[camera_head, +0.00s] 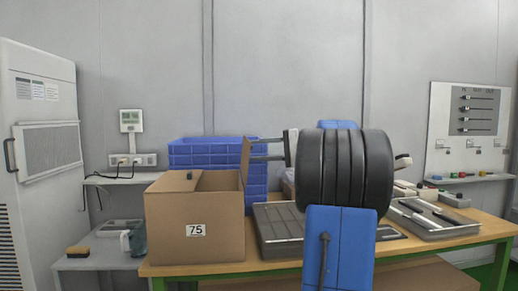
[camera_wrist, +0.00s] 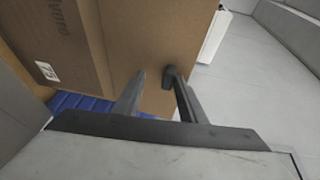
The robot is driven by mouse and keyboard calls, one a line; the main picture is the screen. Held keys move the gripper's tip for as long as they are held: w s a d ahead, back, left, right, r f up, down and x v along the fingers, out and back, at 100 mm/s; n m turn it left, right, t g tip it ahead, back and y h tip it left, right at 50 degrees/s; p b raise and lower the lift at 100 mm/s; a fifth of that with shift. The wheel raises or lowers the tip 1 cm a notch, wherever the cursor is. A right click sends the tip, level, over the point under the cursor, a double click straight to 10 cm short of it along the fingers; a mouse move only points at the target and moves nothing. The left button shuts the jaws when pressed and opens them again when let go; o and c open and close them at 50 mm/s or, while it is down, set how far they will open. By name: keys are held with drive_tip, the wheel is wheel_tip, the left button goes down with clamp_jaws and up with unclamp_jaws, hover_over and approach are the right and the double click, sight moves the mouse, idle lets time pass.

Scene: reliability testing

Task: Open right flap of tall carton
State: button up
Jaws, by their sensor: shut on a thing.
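The tall brown carton (camera_head: 195,228), labelled 75, stands on the wooden table. Its right flap (camera_head: 246,160) stands roughly upright at the right edge, and part of the top beside it is open. Its left flap (camera_head: 178,181) lies across the left part of the top. My gripper (camera_head: 252,149) reaches in from the right, with its two fingers at the right flap. In the wrist view the fingertips (camera_wrist: 155,74) lie either side of brown cardboard, shut on the flap. The carton also shows in the wrist view (camera_wrist: 70,45).
Blue crates (camera_head: 215,150) stand behind the carton. A grey tray (camera_head: 277,232) lies close to its right on the table (camera_head: 215,270). Another tray (camera_head: 430,220) with tools lies further right. My arm blocks the middle of the table from view.

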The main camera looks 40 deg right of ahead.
drive_tip(key=shift+d+r, duration=0.1)
drive_tip(key=shift+r, duration=0.05)
idle(0.5)
drive_tip(key=v, duration=1.7)
drive_tip(key=shift+s, duration=0.2)
drive_tip(key=shift+r, duration=0.1)
